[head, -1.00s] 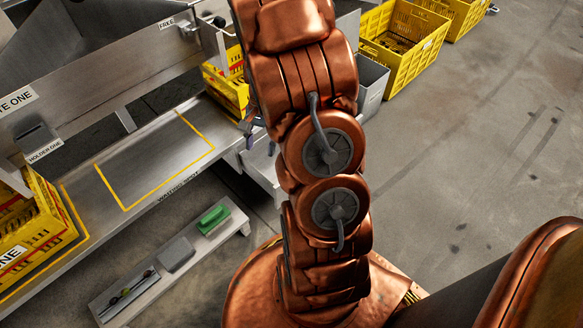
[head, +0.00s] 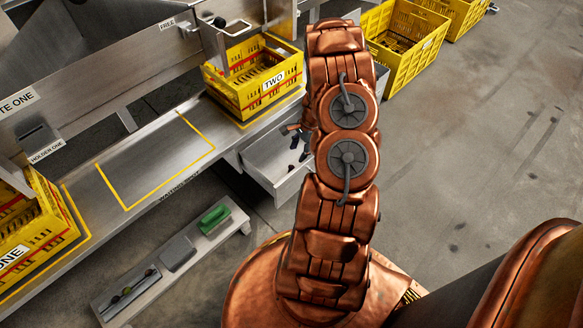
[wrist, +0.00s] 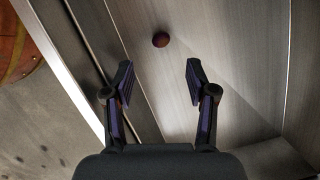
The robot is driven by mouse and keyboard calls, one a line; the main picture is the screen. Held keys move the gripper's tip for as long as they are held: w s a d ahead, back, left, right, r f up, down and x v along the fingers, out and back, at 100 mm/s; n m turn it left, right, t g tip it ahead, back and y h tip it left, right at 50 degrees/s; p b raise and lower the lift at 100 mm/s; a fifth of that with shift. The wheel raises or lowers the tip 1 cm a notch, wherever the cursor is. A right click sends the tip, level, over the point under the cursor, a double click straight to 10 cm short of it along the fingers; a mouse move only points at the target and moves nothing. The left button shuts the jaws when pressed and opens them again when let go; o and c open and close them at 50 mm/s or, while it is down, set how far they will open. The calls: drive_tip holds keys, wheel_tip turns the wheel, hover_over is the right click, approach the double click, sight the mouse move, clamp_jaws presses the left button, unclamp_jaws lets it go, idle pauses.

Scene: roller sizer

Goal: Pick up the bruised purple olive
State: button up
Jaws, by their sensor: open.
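A small dark purple-red olive (wrist: 160,39) lies on a bare grey metal surface in the wrist view, just beyond my fingertips and roughly centred between them. Bruising cannot be made out at this size. My gripper (wrist: 159,74) is open and empty, its two fingers spread either side, apart from the olive. In the head view, my gripper (head: 296,140) is partly hidden by my arm and is over the pale metal tray (head: 262,166) below crate two.
Raised metal walls flank the surface in the wrist view. Yellow crate two (head: 246,97) stands on the bench above the tray. A yellow-outlined waiting spot (head: 155,165) is empty. Crate one (head: 30,225) stands at left.

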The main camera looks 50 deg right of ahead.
sight(292, 166)
drive_tip(key=b+x, duration=0.3)
drive_tip(key=x, duration=0.4)
drive_tip(key=shift+w+a+f, duration=0.1)
drive_tip(key=shift+f, duration=0.15)
drive_tip(key=shift+c, duration=0.4)
drive_tip(key=c, duration=0.7)
